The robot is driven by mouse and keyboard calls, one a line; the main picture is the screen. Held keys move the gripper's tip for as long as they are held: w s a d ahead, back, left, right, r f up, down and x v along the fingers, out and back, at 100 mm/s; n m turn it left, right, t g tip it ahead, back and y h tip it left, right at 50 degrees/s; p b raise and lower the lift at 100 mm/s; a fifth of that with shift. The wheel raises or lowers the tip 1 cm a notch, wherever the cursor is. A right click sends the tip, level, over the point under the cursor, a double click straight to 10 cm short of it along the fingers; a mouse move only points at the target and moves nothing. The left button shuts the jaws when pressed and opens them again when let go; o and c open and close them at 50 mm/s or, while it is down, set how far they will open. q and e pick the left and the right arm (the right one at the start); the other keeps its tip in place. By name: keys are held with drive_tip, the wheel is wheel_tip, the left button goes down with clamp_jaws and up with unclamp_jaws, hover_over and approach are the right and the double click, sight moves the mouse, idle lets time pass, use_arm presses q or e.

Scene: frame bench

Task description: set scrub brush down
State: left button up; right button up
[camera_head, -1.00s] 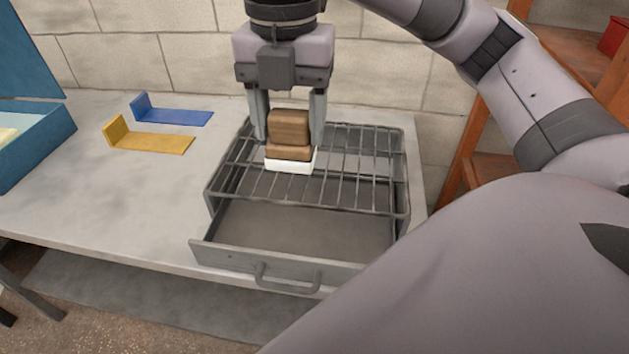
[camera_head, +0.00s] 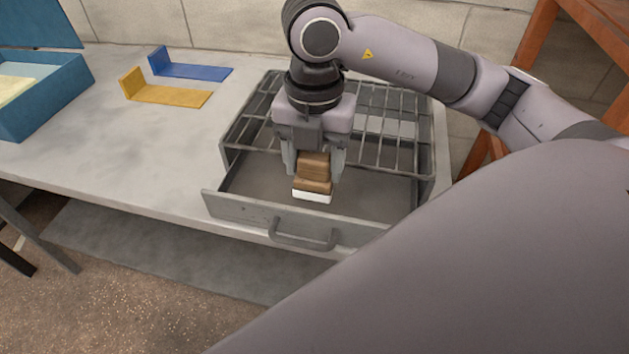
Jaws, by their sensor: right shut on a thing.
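The scrub brush (camera_head: 313,175) has a brown wooden body and a white bristle side facing down. My right gripper (camera_head: 314,168) points down and is shut on the brush's wooden part. The brush is over the open drawer (camera_head: 372,192) of the wire-topped rack, near the drawer's front wall. I cannot tell whether the bristles touch the drawer floor. My left gripper is not in view.
The wire rack (camera_head: 391,119) covers the back of the drawer unit. A blue bookend-like piece (camera_head: 195,71) and a yellow one (camera_head: 172,96) lie on the grey bench (camera_head: 130,150). An open blue box (camera_head: 62,95) stands at the left. An orange-brown wooden shelf (camera_head: 535,48) stands at the right.

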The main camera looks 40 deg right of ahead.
sight(315, 183)
drive_tip(key=shift+f, duration=2.2)
drive_tip(key=shift+f, duration=0.1)
drive_tip(key=shift+f+b, duration=0.15)
drive_tip(key=shift+b, duration=0.25)
drive_tip(key=o, duration=1.2)
